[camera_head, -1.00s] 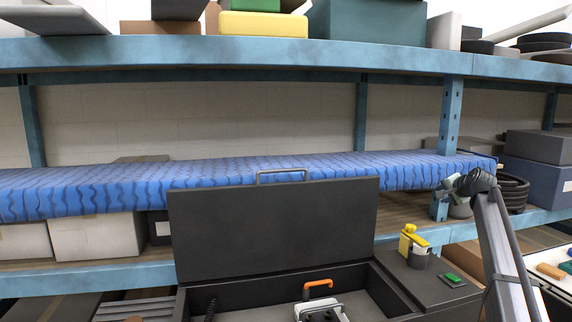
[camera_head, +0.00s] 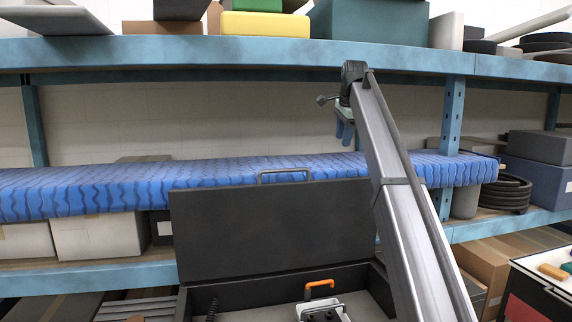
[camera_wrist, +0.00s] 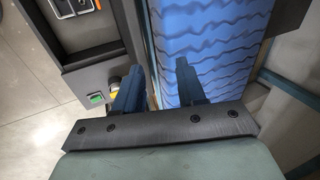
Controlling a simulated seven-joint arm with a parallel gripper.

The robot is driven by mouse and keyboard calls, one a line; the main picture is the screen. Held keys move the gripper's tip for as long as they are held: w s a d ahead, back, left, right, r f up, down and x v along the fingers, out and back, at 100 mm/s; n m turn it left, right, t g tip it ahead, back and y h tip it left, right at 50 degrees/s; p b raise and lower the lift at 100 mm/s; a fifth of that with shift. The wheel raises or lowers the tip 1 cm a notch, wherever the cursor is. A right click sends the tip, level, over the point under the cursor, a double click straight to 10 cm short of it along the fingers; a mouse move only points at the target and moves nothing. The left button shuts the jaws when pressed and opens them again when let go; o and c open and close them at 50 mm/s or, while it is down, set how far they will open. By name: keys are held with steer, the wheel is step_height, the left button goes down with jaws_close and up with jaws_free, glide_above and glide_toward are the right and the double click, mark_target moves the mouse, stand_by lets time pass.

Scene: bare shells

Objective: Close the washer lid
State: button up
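The washer is a dark box (camera_head: 228,292) at the bottom centre of the head view. Its dark lid (camera_head: 265,230) stands open, upright at the back, with a metal handle (camera_head: 284,172) on its top edge. My gripper (camera_head: 344,131) is above and right of that handle, apart from the lid, with its blue fingers pointing down. In the wrist view my gripper (camera_wrist: 158,82) has its two fingers spread with nothing between them. Part of the washer (camera_wrist: 95,52) shows at upper left there. My arm hides the washer's right part in the head view.
A blue wavy-patterned slab (camera_head: 90,187) lies along the shelf behind the lid and also fills the right of the wrist view (camera_wrist: 212,45). The blue upper shelf beam (camera_head: 200,55) runs overhead. An orange-handled item (camera_head: 319,288) sits inside the washer.

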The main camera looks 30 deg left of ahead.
step_height(320, 180, up, 5)
steer(key=g+h, duration=0.1)
steer(key=g, duration=0.1)
glide_above(286, 170)
steer(key=s+d, duration=0.2)
steer(key=shift+m, duration=0.3)
steer(key=f, duration=0.4)
steer(key=w+a+f, duration=0.1)
steer(key=f, duration=0.4)
steer(key=w+a+f, duration=0.1)
steer(key=f, duration=0.3)
steer(key=shift+f, duration=0.35)
jaws_close()
